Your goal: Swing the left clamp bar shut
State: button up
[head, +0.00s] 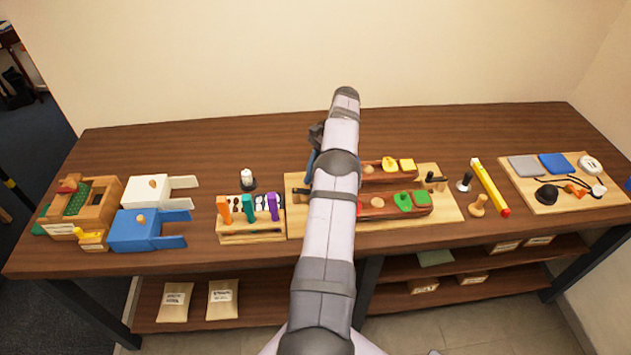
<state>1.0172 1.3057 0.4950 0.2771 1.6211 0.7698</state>
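A pale wooden fixture board (448,212) lies in the middle of the table. My arm crosses it and hides its left-centre part. A dark clamp part (302,190) shows at the board's left end, just left of my arm; whether its bar is open or shut cannot be made out. A second dark clamp (435,179) stands at the right end. My gripper (313,158) is near the left clamp, partly behind my arm, with a dark wrist part and a blue piece showing. Its fingers are too small and hidden to tell their state.
Red-brown blocks (385,206) with coloured pieces sit on the board. A rack of coloured-handled tools (250,230) stands close on its left. Blue (140,232) and white (150,190) pieces lie farther left. A yellow stick (490,186) and a tray (560,200) lie right. The back strip is clear.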

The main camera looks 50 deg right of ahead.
notch_tip(320, 180, up, 10)
jog(key=p, duration=0.2)
jog(key=shift+f+p, duration=0.2)
jog(key=shift+p, duration=0.1)
